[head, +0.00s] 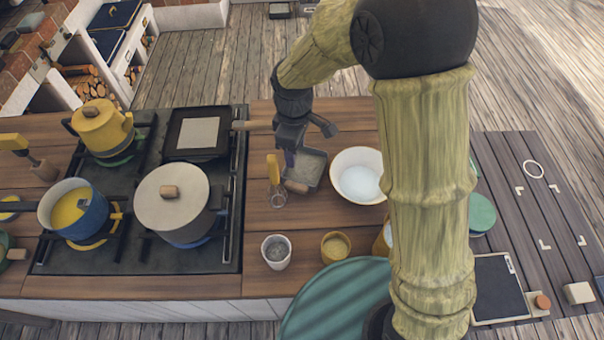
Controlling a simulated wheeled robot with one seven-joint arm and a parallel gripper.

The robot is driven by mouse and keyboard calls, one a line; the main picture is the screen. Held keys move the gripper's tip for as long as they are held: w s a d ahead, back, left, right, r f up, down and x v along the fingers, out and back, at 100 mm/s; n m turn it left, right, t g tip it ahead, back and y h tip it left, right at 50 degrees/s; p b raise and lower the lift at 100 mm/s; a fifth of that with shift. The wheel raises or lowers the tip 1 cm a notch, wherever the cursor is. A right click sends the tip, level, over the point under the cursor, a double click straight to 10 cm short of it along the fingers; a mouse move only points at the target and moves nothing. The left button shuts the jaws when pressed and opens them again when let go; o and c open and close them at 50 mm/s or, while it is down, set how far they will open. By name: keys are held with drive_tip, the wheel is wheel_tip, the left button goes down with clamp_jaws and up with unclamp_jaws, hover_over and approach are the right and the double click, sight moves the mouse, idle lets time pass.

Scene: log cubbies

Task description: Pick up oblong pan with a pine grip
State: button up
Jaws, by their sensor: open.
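The oblong pan (183,151), dark with a pale grey inner base, lies on the back right of the black stovetop. Its light wooden grip (250,125) points right, over the stove's edge toward my wrist. My gripper (289,160) points down over the counter, right of this pan and apart from its body. It is open with nothing visible in it. Its fingers partly overlap a small grey rectangular dish (312,164) with a wooden piece at its front. I cannot tell the gripper's height above that dish.
A yellow kettle (102,128), a lidded pot (172,203) and a blue saucepan (78,207) share the stovetop (130,258). A whisk (277,190), a white bowl (357,176) and two cups (276,251) (335,246) stand on the counter. My arm hides part of the right side.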

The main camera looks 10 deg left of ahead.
drive_tip(key=shift+d, duration=0.15)
drive_tip(key=p, duration=0.3)
hover_over(297, 185)
wheel_tip(297, 185, down, 12)
drive_tip(key=shift+r, duration=0.25)
drive_tip(key=shift+f, duration=0.1)
drive_tip(key=shift+w+f+p, duration=0.1)
drive_tip(key=shift+f+p, duration=0.65)
drive_tip(key=shift+f, duration=2.1)
clamp_jaws()
